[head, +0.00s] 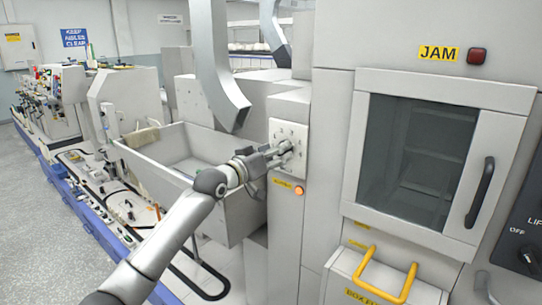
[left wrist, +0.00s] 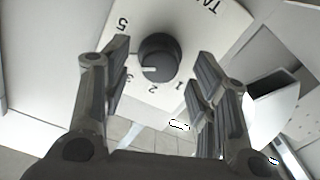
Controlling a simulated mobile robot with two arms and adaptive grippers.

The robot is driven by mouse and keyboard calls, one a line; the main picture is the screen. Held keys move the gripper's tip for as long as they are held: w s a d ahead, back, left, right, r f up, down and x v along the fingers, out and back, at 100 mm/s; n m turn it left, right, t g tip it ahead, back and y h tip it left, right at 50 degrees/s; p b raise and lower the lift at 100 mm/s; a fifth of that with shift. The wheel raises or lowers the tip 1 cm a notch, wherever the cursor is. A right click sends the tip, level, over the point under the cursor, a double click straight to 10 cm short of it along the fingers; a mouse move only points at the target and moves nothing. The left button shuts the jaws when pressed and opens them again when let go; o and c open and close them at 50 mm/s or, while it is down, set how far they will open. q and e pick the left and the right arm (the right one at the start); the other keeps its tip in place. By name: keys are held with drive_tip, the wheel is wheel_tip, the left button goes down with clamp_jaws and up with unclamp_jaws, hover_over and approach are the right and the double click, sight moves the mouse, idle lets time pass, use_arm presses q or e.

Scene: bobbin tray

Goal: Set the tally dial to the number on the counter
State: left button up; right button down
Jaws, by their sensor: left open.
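The tally dial is a dark round knob (left wrist: 158,58) on a pale plate (left wrist: 200,35) with printed numbers. In the left wrist view 1, 2, 3 and 5 show; the 4 is not visible, and a finger covers part of that side. The knob's white mark points left, roughly toward 3. My left gripper (head: 283,152) is at the plate (head: 301,133) in the head view. Its open fingers (left wrist: 158,85) are on either side of the knob, with gaps visible. No readable counter number shows. My right gripper is not in view.
An orange lamp (head: 299,190) is just below the plate. A grey bin (head: 232,210) and a slanted chute (head: 222,80) are to the left. A windowed door (head: 420,155) with a black handle and a yellow handle (head: 368,275) are to the right.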

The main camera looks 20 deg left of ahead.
use_arm(q)
drive_tip(key=v, duration=1.2)
idle(0.3)
